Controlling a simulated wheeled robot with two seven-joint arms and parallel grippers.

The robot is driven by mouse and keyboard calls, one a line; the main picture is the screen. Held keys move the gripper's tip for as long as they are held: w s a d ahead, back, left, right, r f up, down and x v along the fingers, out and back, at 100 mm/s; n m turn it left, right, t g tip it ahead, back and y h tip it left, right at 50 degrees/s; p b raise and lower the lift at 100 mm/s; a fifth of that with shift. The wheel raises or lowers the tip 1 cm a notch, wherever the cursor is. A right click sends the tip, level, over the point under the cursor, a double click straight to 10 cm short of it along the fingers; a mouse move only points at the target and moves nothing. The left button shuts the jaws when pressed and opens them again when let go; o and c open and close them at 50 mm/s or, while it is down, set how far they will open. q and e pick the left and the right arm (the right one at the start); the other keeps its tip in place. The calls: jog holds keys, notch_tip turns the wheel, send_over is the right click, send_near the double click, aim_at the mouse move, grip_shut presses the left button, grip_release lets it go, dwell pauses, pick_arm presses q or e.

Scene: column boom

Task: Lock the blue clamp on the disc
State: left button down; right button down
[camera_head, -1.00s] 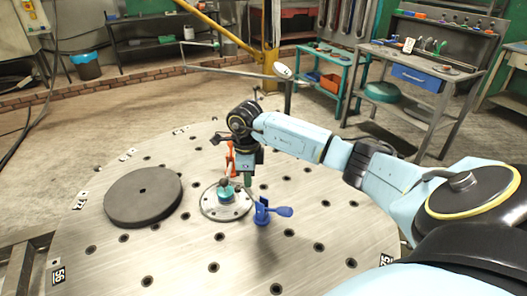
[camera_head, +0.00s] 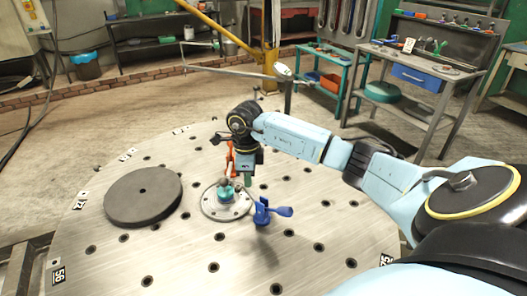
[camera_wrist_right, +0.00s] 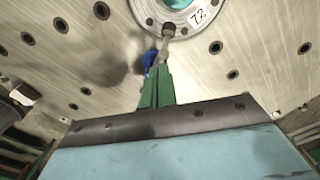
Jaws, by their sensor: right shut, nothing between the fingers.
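The blue clamp (camera_head: 262,210) stands on the round metal table at the right edge of the disc, its paddle handle sticking out to the right. The metal disc (camera_head: 212,207) has a teal hub in its middle. In the right wrist view the disc (camera_wrist_right: 144,12) shows at the top with a "72" label, and a bit of the blue clamp (camera_wrist_right: 149,60) shows behind the fingers. My right gripper (camera_head: 248,180) is shut and empty, pointing down behind the disc; its green fingers also show in the right wrist view (camera_wrist_right: 158,80). My left gripper is not in view.
An orange-red clamp (camera_head: 230,158) stands behind the disc, close beside my right gripper. A dark grey round plate (camera_head: 143,197) lies on the left of the table (camera_head: 190,255). The front of the table is clear apart from holes.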

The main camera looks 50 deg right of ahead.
jog(key=shift+f, duration=0.15)
jog(key=shift+w+f+b, duration=0.15)
jog(key=shift+f+b, duration=0.55)
jog(key=shift+f, duration=0.15)
jog(key=shift+w+f+b, duration=0.15)
jog(key=shift+f+b, duration=0.55)
jog(key=shift+f, duration=0.45)
jog(key=shift+r, duration=0.1)
notch_tip(320, 180, up, 7)
jog(key=p, duration=0.5)
jog(key=shift+r, duration=0.15)
jog(key=shift+w, duration=0.1)
